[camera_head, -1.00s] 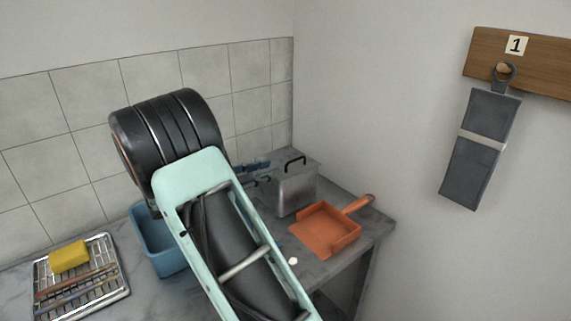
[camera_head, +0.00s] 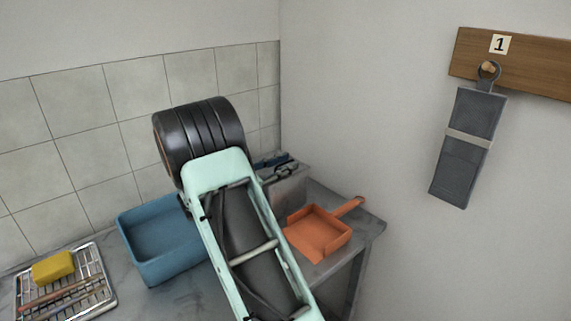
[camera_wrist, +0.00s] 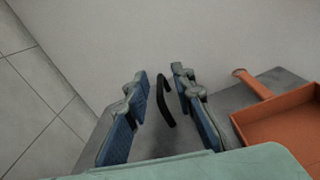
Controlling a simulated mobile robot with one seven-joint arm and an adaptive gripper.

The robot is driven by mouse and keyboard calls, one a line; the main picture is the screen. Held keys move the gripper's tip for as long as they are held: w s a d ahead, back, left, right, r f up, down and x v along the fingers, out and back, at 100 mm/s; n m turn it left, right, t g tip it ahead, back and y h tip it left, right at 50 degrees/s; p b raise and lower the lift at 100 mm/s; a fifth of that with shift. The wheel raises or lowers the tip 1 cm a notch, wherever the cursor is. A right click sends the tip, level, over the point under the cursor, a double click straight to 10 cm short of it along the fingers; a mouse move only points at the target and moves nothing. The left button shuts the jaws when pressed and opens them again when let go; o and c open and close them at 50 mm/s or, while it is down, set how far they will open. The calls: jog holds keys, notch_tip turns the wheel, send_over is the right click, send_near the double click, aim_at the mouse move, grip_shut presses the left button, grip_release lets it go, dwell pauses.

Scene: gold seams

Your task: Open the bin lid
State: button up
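The bin is a grey metal box (camera_head: 287,194) on the counter near the corner, partly hidden behind my arm in the head view. Its black lid handle (camera_wrist: 165,101) shows in the wrist view between my two blue-padded fingers. My gripper (camera_wrist: 160,92) is open, with a finger on each side of the handle and visible gaps to both. In the head view my gripper (camera_head: 274,165) is at the top of the bin, partly hidden by my arm. The lid looks closed, though much of it is hidden.
An orange dustpan (camera_head: 318,232) lies just right of the bin. A blue tub (camera_head: 165,265) stands to the left, and a wire rack (camera_head: 100,283) with a yellow sponge (camera_head: 53,267) lies farther left. A grey strap-like object (camera_head: 468,145) hangs on the right wall.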

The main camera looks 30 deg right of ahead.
jog(key=shift+d, duration=0.15)
jog(key=shift+c, duration=0.4)
grip_shut()
jog(key=shift+r, duration=0.1)
